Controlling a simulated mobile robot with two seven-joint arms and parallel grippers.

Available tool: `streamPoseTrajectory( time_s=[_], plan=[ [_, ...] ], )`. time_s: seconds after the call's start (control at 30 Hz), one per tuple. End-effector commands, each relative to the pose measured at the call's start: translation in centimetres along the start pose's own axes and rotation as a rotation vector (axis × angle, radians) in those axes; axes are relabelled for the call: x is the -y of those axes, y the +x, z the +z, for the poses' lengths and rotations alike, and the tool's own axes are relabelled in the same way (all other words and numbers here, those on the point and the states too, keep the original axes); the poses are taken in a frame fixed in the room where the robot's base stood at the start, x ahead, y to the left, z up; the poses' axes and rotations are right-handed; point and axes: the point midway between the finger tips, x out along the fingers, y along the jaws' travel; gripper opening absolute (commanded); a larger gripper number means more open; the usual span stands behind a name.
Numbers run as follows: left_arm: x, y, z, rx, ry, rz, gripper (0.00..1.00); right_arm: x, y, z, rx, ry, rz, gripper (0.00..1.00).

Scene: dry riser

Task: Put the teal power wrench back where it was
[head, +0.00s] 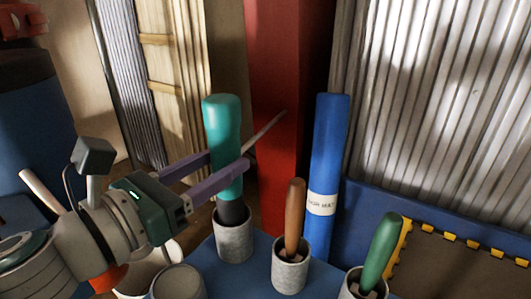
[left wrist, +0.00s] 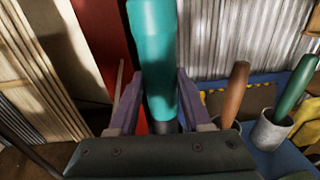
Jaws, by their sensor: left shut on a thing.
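The teal power wrench (head: 222,125) stands upright in the head view, with its dark lower end in a grey cup (head: 235,240) on a blue surface. My left gripper (head: 230,168) comes in from the left, and its purple fingers are shut around the wrench's teal body. In the left wrist view the wrench (left wrist: 155,60) rises between the two fingers (left wrist: 160,100). How deep the dark end sits in the cup is hidden. My right gripper is not in view.
A brown-handled tool (head: 295,215) and a green-handled tool (head: 383,240) stand in grey cups to the right. A blue cylinder with a label (head: 328,150) and a red column (head: 275,90) stand behind. An empty-looking grey cup (head: 178,283) is at the front left.

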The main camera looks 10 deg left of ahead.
Motion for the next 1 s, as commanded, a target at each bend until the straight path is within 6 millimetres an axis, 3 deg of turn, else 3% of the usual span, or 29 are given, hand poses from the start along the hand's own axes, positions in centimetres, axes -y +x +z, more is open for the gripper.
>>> streamPoseTrajectory(
  time_s=[0.07,0.43,0.47,0.7,1.0],
  plan=[
    [0.03,0.11,-0.89,0.006,-0.003,0.000,0.00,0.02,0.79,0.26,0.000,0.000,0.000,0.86],
    [0.02,0.10,-1.13,0.006,-0.001,-0.001,0.00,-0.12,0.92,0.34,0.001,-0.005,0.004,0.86],
    [0.03,0.05,-1.23,0.002,-0.001,0.000,0.51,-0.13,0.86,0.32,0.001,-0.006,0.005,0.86],
    [0.03,0.05,-1.17,0.002,-0.001,0.000,0.78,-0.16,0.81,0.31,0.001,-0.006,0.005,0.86],
    [0.02,0.04,-0.82,0.002,-0.001,0.000,0.79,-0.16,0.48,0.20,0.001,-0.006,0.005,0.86]
  ],
)
